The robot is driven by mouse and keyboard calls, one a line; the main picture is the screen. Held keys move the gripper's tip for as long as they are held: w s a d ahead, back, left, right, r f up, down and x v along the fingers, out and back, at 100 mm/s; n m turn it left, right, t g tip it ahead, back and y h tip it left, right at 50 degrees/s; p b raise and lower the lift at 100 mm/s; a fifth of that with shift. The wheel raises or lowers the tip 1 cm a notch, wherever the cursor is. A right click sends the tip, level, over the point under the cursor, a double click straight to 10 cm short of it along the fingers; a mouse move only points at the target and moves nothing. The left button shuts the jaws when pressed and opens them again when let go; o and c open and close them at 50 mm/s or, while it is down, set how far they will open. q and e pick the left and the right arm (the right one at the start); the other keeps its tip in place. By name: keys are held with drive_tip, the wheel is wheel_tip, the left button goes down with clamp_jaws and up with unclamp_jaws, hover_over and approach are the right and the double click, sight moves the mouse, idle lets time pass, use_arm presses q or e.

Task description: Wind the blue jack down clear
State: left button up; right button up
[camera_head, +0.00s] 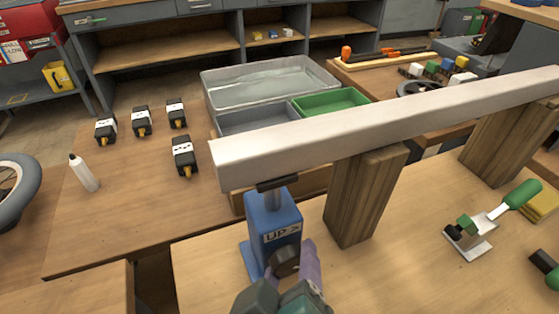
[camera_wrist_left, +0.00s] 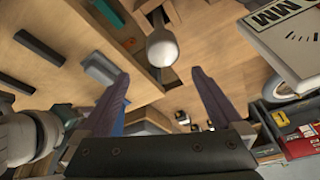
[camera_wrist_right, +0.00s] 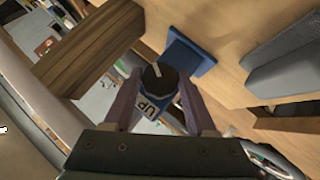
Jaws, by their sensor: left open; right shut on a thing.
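The blue jack (camera_head: 272,228) stands on the near table under the left end of the pale metal beam (camera_head: 380,122). Its label reads "UP" with an arrow. The dark plate on top of its post is at the beam's underside; I cannot tell if they touch. My right gripper (camera_head: 298,268) is shut on the jack's dark round knob (camera_head: 284,262). In the right wrist view the knob (camera_wrist_right: 159,77) sits between the purple fingers, with the blue jack (camera_wrist_right: 188,52) behind it. My left gripper (camera_wrist_left: 160,88) is open and empty in the left wrist view; it does not show in the head view.
A wooden block (camera_head: 362,196) stands under the beam right of the jack, and another (camera_head: 508,128) farther right. A green-handled clamp (camera_head: 488,225) lies on the right. Behind are grey and green bins (camera_head: 330,101), several black-and-white items and a white bottle (camera_head: 84,173).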

drive_tip(key=o, duration=1.4)
drive_tip(key=shift+c, duration=0.2)
drive_tip(key=p+v, duration=0.1)
drive_tip(key=v, duration=0.9)
drive_tip(key=shift+w, duration=0.1)
